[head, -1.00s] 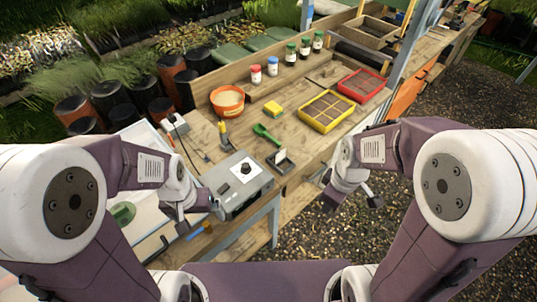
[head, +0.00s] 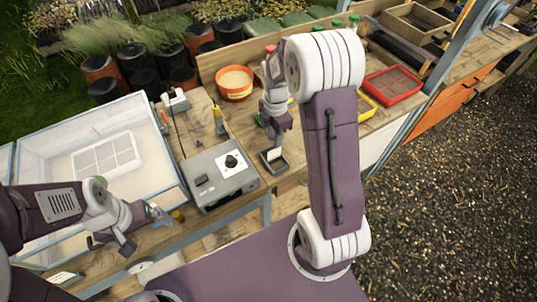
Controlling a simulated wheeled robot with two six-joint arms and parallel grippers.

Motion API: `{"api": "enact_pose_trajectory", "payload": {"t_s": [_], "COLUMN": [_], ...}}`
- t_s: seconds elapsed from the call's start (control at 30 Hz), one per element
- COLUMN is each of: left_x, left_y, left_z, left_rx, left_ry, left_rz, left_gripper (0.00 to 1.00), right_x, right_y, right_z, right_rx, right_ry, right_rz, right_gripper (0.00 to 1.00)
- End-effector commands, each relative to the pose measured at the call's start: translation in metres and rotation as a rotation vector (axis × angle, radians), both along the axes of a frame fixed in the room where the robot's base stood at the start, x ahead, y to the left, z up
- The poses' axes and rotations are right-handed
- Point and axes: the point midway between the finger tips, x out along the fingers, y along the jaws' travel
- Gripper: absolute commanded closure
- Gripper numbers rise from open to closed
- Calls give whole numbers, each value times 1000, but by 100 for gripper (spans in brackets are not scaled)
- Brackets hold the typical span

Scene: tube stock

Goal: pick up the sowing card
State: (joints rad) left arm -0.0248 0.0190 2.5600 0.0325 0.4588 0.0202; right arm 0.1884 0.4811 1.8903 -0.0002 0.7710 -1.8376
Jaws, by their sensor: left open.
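A small white card (head: 274,154), which I take to be the sowing card, stands in a dark holder (head: 276,168) at the front edge of the wooden bench, right of the grey box. Its print is too small to read. My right gripper (head: 273,136) points down just above and behind the card, with its arm arching over from the right. I cannot tell whether its fingers are apart or touch the card. My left gripper (head: 143,232) is open and empty at the lower left, in front of the clear-lidded case and well away from the card.
The grey box (head: 222,176) with a dial stands left of the card. The glazed case (head: 105,155) fills the bench's left. An orange pot (head: 235,84) and a yellow-handled tool (head: 219,122) are behind. A red tray (head: 393,84) lies to the right.

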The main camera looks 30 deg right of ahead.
Motion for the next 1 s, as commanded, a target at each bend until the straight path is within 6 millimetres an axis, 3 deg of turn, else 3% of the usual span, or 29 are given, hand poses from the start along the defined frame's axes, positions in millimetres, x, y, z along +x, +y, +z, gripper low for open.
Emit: {"api": "enact_pose_trajectory", "payload": {"t_s": [0.23,0.47,0.7,0.97,1.0], "left_x": [0,0,0,0,0], "left_y": [0,0,0,0,0], "left_z": [4,5,11,10,10], "left_rx": [0,0,0,0,0], "left_ry": [0,0,0,0,0], "left_rz": [0,0,0,0,0], "left_gripper": [0,0,0,0,0], "right_x": [-1,-1,-2,-1,-1], "right_y": [0,1,1,1,1], "right_z": [-31,-44,-85,-90,-90], "right_rx": [1,1,1,0,0], "right_ry": [4,2,3,-2,-1], "right_rz": [0,0,0,0,0], "right_gripper": [73,73,73,73,81]}}
